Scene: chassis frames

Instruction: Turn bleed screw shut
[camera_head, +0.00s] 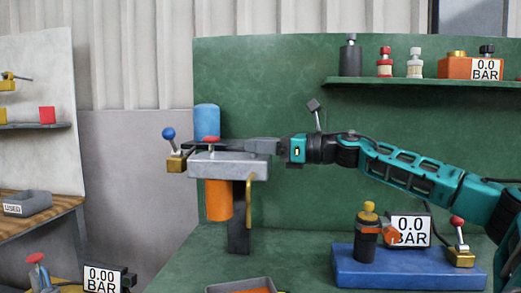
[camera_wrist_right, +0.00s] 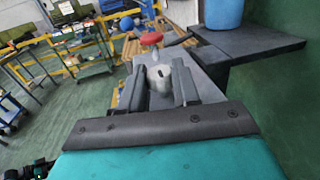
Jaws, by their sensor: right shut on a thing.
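A grey manifold block (camera_head: 225,168) is mounted on a green panel, with a blue cylinder (camera_head: 206,122) above and an orange cylinder (camera_head: 218,200) below. A red knob (camera_head: 210,140) sits on the block's top. My right gripper (camera_head: 258,146) reaches in from the right, at the block's top right. In the right wrist view a silvery rounded piece with a dark slot, seemingly the bleed screw (camera_wrist_right: 160,77), is between the two fingers of my right gripper, which is shut on it. The fingers hide it in the head view. My left gripper is not in view.
A blue-knobbed lever (camera_head: 169,134) stands at the block's left end and a brass handle (camera_head: 249,203) hangs at its right. A blue base (camera_head: 400,270) carries a pump and a 0.0 BAR gauge (camera_head: 411,230). A green shelf (camera_head: 420,83) with bottles is above my arm.

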